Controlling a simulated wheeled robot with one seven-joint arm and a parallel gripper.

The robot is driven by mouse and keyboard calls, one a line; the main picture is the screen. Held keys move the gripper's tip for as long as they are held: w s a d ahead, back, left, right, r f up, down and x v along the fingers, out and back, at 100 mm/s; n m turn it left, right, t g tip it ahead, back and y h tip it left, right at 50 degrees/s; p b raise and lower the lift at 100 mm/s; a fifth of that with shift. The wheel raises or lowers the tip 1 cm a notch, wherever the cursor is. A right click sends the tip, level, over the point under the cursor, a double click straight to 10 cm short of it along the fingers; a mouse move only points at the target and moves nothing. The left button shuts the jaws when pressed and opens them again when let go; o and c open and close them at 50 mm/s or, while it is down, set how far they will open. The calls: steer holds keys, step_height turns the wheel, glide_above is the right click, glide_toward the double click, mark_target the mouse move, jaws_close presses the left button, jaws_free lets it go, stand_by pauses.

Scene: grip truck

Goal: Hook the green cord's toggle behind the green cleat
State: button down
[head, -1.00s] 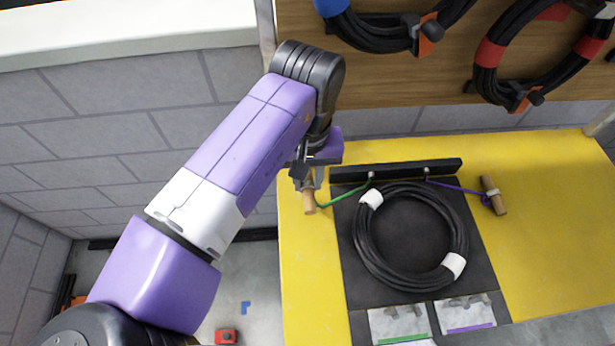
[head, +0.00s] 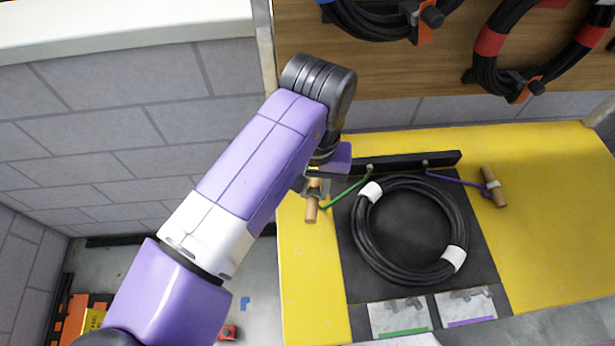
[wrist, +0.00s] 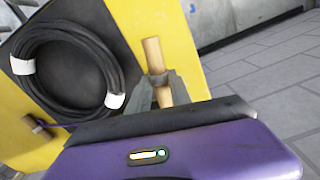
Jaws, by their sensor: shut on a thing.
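My gripper (head: 316,188) is shut on the green cord's wooden toggle (head: 311,212), left of the black mat. The toggle also shows in the wrist view (wrist: 152,54), upright between the fingers (wrist: 157,90). The green cord (head: 348,192) runs from the toggle up to the black bar (head: 400,163) at the mat's back edge and looks nearly straight. The green-striped plate (head: 385,319) lies at the mat's front edge. A grey raised shape on it looks like the green cleat (head: 402,306), small and hard to make out. No cord is at it.
A black cable coil (head: 362,233) with white bands lies on the mat, between toggle and plates. A purple cord (head: 455,181) with its own toggle (head: 493,187) lies at right. A purple-striped plate (head: 476,309) is beside the green one. Cables hang on the wooden board (head: 380,75) behind.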

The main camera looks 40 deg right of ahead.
steer(key=s+m+p, duration=0.7)
steer(key=s+m, duration=0.8)
steer(key=s, duration=0.2)
steer(key=shift+s+d+m, duration=0.15)
steer(key=shift+d+m, duration=0.05)
steer(key=shift+m, duration=0.1)
stand_by(0.4)
